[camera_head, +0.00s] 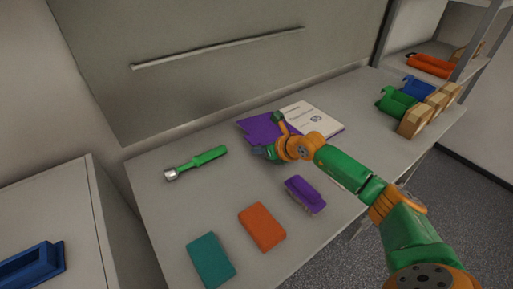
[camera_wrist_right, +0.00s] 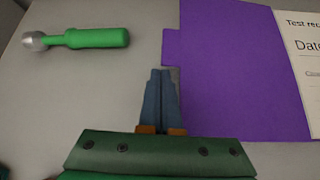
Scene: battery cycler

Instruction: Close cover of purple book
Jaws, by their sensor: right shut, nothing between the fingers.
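The purple book lies open on the grey table. Its purple cover (camera_head: 260,127) is spread flat to the left, and its white page (camera_head: 312,117) with printed text is on the right. In the right wrist view the cover (camera_wrist_right: 235,65) fills the right half, with a small tab on its left edge, and a strip of the page (camera_wrist_right: 298,45) shows at the far right. My right gripper (camera_head: 266,151) is shut and empty at the near left edge of the cover. In the wrist view its fingertips (camera_wrist_right: 160,74) are beside the tab; contact cannot be told. My left gripper is out of view.
A green-handled tool (camera_head: 197,162) lies left of the book. A purple brush (camera_head: 305,194), an orange block (camera_head: 262,227) and a teal block (camera_head: 210,260) lie nearer the front. Green clamps (camera_head: 397,102) and wooden blocks (camera_head: 415,122) stand at the right. A wall rises behind.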

